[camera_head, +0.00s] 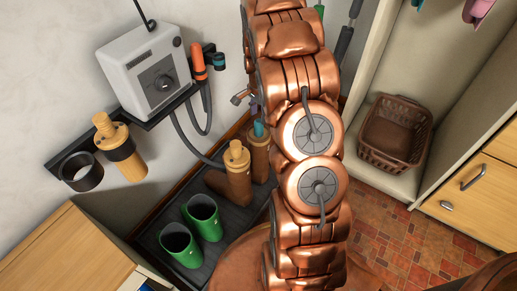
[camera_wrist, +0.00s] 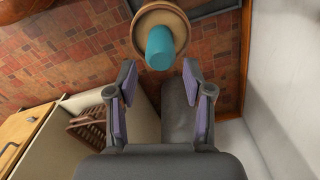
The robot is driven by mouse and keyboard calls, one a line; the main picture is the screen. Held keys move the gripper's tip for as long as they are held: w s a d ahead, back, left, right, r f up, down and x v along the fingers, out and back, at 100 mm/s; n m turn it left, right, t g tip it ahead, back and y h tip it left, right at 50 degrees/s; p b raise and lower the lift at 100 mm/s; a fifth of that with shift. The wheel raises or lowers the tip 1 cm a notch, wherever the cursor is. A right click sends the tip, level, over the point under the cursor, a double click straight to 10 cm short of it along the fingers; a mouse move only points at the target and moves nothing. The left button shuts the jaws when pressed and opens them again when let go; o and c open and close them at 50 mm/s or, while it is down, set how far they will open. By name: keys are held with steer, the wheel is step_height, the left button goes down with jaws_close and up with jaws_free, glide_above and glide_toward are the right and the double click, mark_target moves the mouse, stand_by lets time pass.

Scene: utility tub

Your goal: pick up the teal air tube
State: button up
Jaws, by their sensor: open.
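The teal air tube (camera_wrist: 160,47) shows in the wrist view as a short cylinder standing out of a round tan opening (camera_wrist: 140,21). My gripper (camera_wrist: 160,76) is open, its two purple-padded fingers apart. The tube appears just past the fingertips, roughly centred between them, with nothing held. In the head view, the teal tube (camera_head: 258,128) stands upright in the top of the rear brown boot (camera_head: 261,160). My arm hides part of that boot and most of the gripper there.
Another brown boot (camera_head: 237,175) holding a yellow tube stands close by, with green boots (camera_head: 203,216) on the dark tray (camera_head: 150,238). A grey hose (camera_head: 190,145) hangs from the white wall unit (camera_head: 143,72). A brown basket (camera_head: 395,132) sits in the cabinet at right.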

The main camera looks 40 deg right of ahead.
mark_target(259, 129)
steer(key=shift+w+d+f, duration=0.1)
steer(key=shift+d+f, duration=0.15)
steer(key=shift+f, duration=0.55)
steer(key=shift+a+f+b, duration=0.15)
steer(key=shift+f+b, duration=0.65)
steer(key=shift+f, duration=1)
steer(key=shift+a+f+b, duration=0.1)
steer(key=shift+f+b, duration=0.65)
steer(key=shift+f, duration=1)
jaws_close()
steer(key=shift+r, duration=0.1)
step_height(259, 129, up, 10)
steer(key=p, duration=0.3)
